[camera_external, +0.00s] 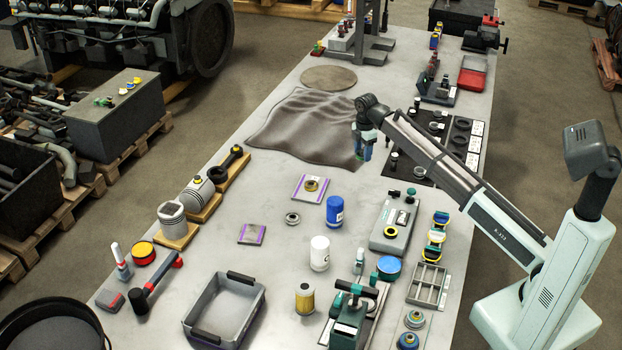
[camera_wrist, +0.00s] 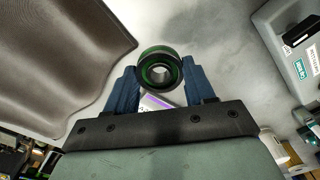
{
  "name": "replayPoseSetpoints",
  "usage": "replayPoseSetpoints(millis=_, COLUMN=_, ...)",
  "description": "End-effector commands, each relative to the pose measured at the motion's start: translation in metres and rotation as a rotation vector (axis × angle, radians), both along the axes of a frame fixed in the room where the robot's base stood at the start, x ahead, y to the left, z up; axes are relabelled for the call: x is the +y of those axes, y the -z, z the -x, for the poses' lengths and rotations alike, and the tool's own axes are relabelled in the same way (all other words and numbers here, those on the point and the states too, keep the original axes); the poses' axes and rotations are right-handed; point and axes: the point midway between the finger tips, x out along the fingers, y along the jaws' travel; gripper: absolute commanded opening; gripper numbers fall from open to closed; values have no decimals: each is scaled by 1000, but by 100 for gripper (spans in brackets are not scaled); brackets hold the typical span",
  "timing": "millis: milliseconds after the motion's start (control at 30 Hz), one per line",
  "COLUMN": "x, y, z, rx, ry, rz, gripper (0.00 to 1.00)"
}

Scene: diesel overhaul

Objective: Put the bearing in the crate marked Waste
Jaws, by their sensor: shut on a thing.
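My gripper (camera_external: 365,150) hangs above the bench, beside the right edge of the grey cloth. In the wrist view, its blue fingers (camera_wrist: 161,75) are shut on a dark ring-shaped bearing with a green band (camera_wrist: 160,58). The bearing's open bore faces the camera. In the external view the held bearing is too small to make out clearly. No crate marked Waste can be picked out by its lettering. A dark open crate (camera_external: 68,198) with dark parts in it stands on a pallet at the left, off the bench; I see no readable label on it.
The crumpled grey cloth (camera_external: 300,125) covers the bench's middle. Another metal ring (camera_external: 292,219) lies on the bench near a blue canister (camera_external: 334,211) and a white one (camera_external: 319,253). A grey tray (camera_external: 225,310) sits at the front. A grey box (camera_external: 115,112) stands left, off the bench.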

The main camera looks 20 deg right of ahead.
Motion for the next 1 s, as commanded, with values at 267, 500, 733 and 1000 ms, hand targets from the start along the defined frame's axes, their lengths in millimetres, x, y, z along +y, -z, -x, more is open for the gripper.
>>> replayPoseSetpoints(millis=267, x=80, y=-2, z=9, rx=-1, ry=-90, rz=-1, gripper=17)
replayPoseSetpoints(millis=500, x=175, y=-3, z=32, rx=-1, ry=-200, rz=0, gripper=17)
replayPoseSetpoints(millis=733, x=265, y=-4, z=65, rx=-1, ry=-304, rz=0, gripper=17)
replayPoseSetpoints(millis=1000, x=367, y=-5, z=119, rx=-1, ry=-425, rz=0, gripper=17)
